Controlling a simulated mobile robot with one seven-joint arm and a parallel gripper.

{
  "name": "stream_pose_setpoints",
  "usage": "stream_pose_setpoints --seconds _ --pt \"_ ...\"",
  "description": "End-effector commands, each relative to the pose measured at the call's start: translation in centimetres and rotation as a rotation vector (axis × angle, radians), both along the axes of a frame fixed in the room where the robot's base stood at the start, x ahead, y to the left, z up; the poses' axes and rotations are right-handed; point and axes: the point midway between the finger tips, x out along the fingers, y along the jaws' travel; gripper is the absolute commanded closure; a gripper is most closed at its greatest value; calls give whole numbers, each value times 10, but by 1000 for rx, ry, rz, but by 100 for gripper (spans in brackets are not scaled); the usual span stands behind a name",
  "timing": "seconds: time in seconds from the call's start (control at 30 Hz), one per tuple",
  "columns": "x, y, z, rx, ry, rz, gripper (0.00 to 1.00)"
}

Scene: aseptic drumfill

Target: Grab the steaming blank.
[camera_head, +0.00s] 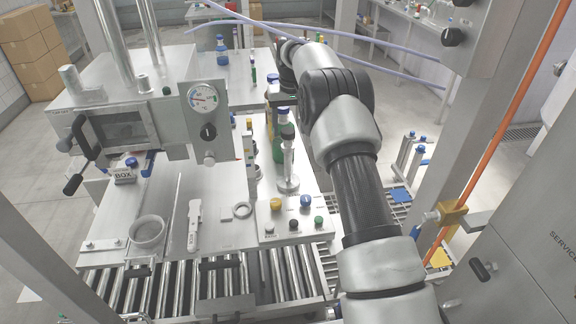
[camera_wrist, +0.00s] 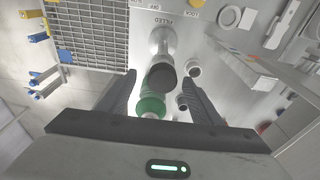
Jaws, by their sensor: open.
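What I take to be the steaming blank is a steel post with a round foot and a dark rounded top (camera_head: 287,160). It stands upright on the steel panel, behind the row of coloured knobs. In the wrist view the post (camera_wrist: 162,42) reaches up toward the camera, its dark top near the space between my fingers. My gripper (camera_wrist: 158,80) is open, one finger on each side. I cannot tell how far the fingers are above the top. A green bottle (camera_wrist: 151,104) also shows between the fingers, beyond the dark top. In the head view my arm largely hides the gripper.
A gauge housing (camera_head: 204,105) rises at left. A grating (camera_wrist: 88,38) and rollers (camera_head: 190,292) border the bench.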

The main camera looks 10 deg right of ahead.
Motion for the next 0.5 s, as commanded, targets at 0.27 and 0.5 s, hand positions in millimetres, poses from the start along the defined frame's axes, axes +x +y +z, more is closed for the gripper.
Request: stream_pose_setpoints --seconds 0.27,0.5 --pt "3 1 -18 0 0 0 41" --pt "6 5 -49 0 2 1 41"
